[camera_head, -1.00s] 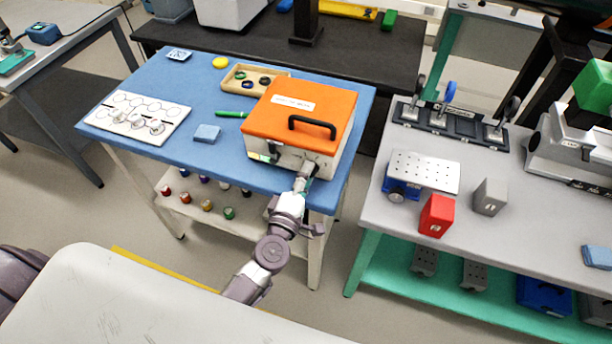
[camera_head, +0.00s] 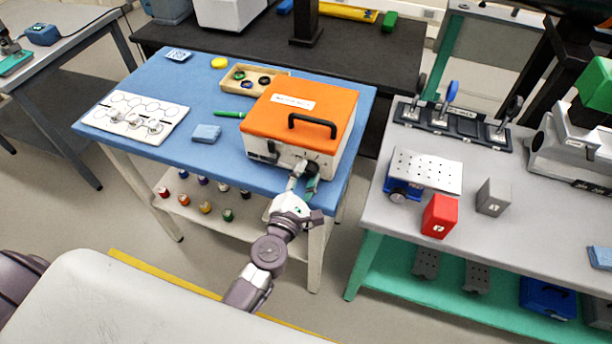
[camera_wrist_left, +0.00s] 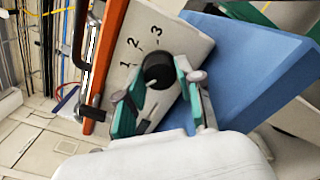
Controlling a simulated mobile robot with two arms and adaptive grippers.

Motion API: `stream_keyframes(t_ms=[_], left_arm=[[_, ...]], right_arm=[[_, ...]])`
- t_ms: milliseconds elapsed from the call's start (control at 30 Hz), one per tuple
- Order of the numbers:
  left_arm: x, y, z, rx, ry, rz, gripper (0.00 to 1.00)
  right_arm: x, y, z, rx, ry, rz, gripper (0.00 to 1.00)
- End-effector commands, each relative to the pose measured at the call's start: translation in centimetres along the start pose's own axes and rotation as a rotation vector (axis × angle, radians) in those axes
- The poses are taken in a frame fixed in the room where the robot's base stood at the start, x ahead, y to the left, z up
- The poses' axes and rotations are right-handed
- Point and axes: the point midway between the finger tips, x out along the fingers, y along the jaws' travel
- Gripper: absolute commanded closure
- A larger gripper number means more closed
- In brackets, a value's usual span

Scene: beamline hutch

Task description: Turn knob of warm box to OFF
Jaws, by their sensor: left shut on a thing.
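The warm box (camera_head: 337,115) has an orange lid with a black handle (camera_head: 312,125) and a pale front. It stands on the blue table top. Its black round knob (camera_wrist_left: 158,70) is on the front panel, with the numerals 1, 2 and 3 beside it in the left wrist view. I cannot read an OFF mark or make out the knob's pointer. My left gripper (camera_head: 304,178) is at the box front. Its teal fingers (camera_wrist_left: 155,88) are shut on the knob, one on each side. My right gripper is not in view.
A wooden tray (camera_head: 233,80), a green pen (camera_head: 229,114), a blue block (camera_head: 206,133) and a white hexagon board (camera_head: 108,113) lie left of the box. A grey-topped bench (camera_head: 540,235) with a red block (camera_head: 439,216) stands to the right, across a gap.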

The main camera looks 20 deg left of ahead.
Motion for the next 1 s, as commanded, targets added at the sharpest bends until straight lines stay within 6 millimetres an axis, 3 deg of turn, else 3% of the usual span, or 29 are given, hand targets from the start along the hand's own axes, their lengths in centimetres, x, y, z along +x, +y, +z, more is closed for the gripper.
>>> stream_keyframes(t_ms=[633,667,800,1000], left_arm=[[-0.08,-0.15,-0.14,-0.055,0.003,-0.003,0.99],[-0.08,-0.15,-0.14,-0.054,0.003,-0.003,0.62],[-0.06,-0.13,-0.11,-0.053,0.002,-0.002,0.39],[-0.03,-0.07,-0.06,-0.052,0.001,-0.001,0.39]], right_arm=[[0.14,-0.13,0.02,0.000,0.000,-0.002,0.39],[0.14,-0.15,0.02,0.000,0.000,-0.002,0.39],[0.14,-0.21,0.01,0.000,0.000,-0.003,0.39],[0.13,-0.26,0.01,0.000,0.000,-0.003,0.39]])
